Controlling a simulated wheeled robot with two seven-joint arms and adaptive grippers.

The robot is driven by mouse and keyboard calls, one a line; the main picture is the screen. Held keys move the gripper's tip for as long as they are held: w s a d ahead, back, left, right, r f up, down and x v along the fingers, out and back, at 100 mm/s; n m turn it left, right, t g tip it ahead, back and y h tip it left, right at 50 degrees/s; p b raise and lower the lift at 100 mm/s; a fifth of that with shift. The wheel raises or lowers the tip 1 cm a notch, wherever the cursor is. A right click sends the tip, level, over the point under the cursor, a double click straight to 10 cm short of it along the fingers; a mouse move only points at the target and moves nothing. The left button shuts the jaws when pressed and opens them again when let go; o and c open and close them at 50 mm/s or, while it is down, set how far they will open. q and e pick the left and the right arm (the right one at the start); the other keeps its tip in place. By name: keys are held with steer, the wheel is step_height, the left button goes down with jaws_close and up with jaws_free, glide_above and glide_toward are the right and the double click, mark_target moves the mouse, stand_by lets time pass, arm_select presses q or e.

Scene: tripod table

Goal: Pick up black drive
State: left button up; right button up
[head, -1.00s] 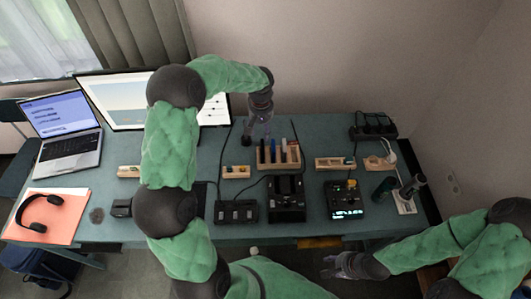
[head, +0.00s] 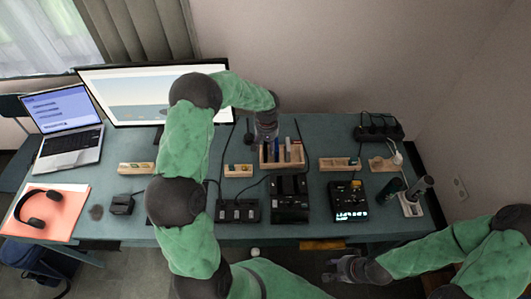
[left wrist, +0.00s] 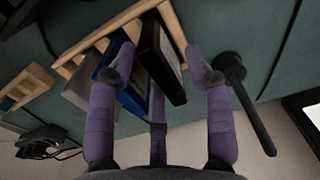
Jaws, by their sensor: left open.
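The black drive (left wrist: 161,62) stands in a slot near the end of a wooden rack (left wrist: 172,22) in the left wrist view. My left gripper (left wrist: 165,68) is open, with fingers on either side of the black drive. I see no firm contact. In the head view my left gripper (head: 267,142) is over the left end of the rack (head: 283,165) and largely hides the black drive. A blue drive (left wrist: 134,100) stands beside it, close to one finger, with a grey one (left wrist: 78,92) beyond. My right gripper (head: 345,268) is off the table's front edge; its finger opening is unclear.
A black round-headed object with a stem (left wrist: 246,100) is close to one left finger. Docks (head: 290,198), a lit device (head: 348,201) and small wooden holders (head: 238,171) surround the rack. A monitor (head: 130,95) stands behind my left arm. Cables cross the table.

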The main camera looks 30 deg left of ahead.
arm_select(q)
steer(key=shift+f, duration=0.35)
jaws_close()
steer(key=shift+r, duration=0.2)
